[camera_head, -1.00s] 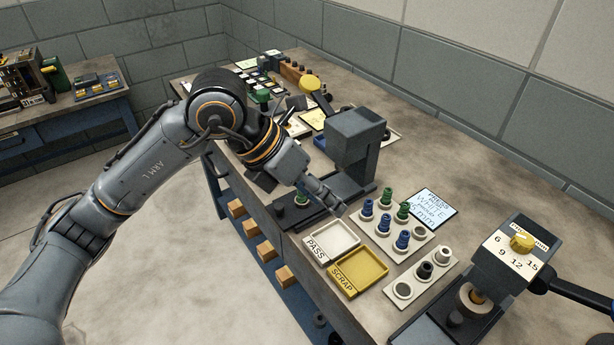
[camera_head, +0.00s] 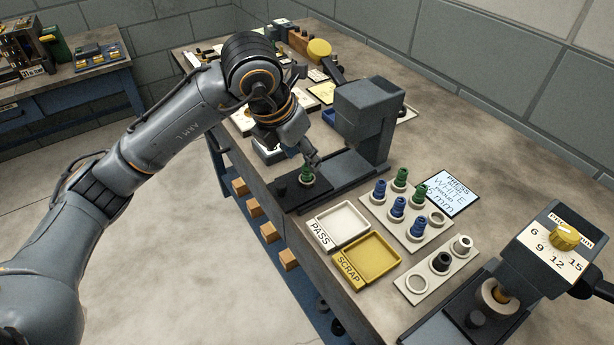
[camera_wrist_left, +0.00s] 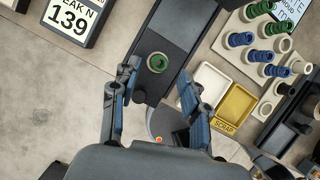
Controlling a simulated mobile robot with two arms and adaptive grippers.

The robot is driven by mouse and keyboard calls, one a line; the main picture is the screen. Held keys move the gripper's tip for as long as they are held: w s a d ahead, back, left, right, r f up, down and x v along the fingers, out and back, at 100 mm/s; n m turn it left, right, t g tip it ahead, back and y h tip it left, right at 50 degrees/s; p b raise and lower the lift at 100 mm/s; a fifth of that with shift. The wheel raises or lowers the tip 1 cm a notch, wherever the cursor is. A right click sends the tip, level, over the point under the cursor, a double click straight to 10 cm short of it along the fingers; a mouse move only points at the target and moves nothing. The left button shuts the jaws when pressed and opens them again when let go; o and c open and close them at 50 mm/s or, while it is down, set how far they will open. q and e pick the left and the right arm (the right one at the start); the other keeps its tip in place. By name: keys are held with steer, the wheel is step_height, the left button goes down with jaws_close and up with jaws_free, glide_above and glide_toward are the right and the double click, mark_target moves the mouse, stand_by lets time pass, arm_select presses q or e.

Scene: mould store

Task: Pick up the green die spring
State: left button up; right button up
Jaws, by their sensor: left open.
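A green die spring (camera_head: 307,174) stands on a pale seat on the dark base of a grey press (camera_head: 362,120). In the left wrist view the green spring (camera_wrist_left: 157,62) shows end-on, just beyond and between the fingertips. My left gripper (camera_head: 311,158) is above it, pointing down; in the wrist view its fingers (camera_wrist_left: 158,82) are spread apart with nothing between them. Two more green springs (camera_head: 401,177) stand in a white rack (camera_head: 382,207) with several blue springs (camera_head: 397,206).
A white PASS tray (camera_head: 342,223) and a yellow SCRAP tray (camera_head: 371,258) lie in front of the press. A smaller rack (camera_head: 418,283) and a dial device (camera_head: 563,238) are to the right. A display reading 139 (camera_wrist_left: 73,18) is near the gripper.

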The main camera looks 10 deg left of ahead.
mark_target(306, 166)
arm_select(q)
steer(key=b+x, duration=0.1)
steer(key=x, duration=0.3)
steer(key=shift+s+f+b, duration=0.1)
steer(key=shift+f+b, duration=0.15)
steer(key=shift+b, duration=0.15)
steer(key=shift+f, duration=0.2)
steer(key=shift+r, duration=0.1)
jaws_close()
arm_select(e)
steer(key=shift+s+a+f, duration=0.1)
steer(key=shift+s+f, duration=0.2)
steer(key=shift+f, duration=0.25)
steer(key=shift+s+f, duration=0.25)
steer(key=shift+f, duration=0.3)
steer(key=shift+w, duration=0.1)
